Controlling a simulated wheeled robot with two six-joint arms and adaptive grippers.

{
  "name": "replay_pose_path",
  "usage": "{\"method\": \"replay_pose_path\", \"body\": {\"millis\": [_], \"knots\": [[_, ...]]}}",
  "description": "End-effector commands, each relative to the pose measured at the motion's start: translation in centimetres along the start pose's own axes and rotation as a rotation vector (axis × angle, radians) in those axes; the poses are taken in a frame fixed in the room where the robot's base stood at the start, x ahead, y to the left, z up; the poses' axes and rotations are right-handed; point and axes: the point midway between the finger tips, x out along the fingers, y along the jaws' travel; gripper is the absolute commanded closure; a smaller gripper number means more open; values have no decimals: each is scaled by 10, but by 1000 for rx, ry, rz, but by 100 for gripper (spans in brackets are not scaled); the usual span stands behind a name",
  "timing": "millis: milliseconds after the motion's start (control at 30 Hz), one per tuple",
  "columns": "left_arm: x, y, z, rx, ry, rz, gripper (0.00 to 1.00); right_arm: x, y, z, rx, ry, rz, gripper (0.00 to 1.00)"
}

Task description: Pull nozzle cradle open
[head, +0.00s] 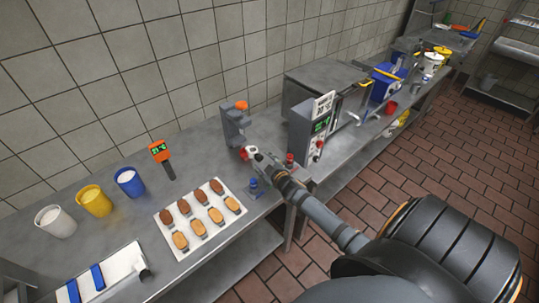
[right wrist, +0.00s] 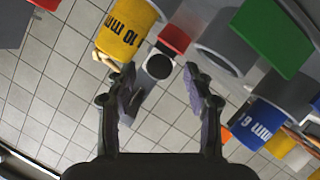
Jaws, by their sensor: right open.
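A grey upright stand with an orange top (head: 234,124) is on the counter near the wall; I take it for the nozzle cradle, but cannot be sure. My right gripper (head: 258,160) reaches in from the right, just in front of its base. In the right wrist view my right gripper (right wrist: 160,82) is open, its two fingers apart with nothing clearly held. Beyond the fingertips are a grey tube with a dark mouth (right wrist: 159,66) and a yellow cylinder marked 10 mm (right wrist: 128,29). A blue cylinder marked 6 mm (right wrist: 251,124) is at the right. My left gripper is out of view.
A tray of brown and tan pieces (head: 175,241) lies left of my right gripper. White, yellow and blue cups (head: 129,182) stand farther left, beside an orange-topped meter (head: 161,153). A grey control box (head: 308,135) stands right of the stand. The counter's front edge is close.

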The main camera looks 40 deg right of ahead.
Motion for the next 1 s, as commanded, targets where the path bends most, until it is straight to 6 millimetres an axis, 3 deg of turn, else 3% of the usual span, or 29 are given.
{"method": "replay_pose_path", "body": {"millis": [200, 400, 600, 1000], "knots": [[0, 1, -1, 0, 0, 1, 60, -56, -1, 1, -7, 0, -3, 48], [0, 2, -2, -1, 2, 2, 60, -92, 0, 1, -5, 1, -2, 48], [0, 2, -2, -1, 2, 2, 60, -104, 0, 0, 0, 2, 0, 48], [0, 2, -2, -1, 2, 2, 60, -104, 1, 0, 1, 2, 1, 48]]}}
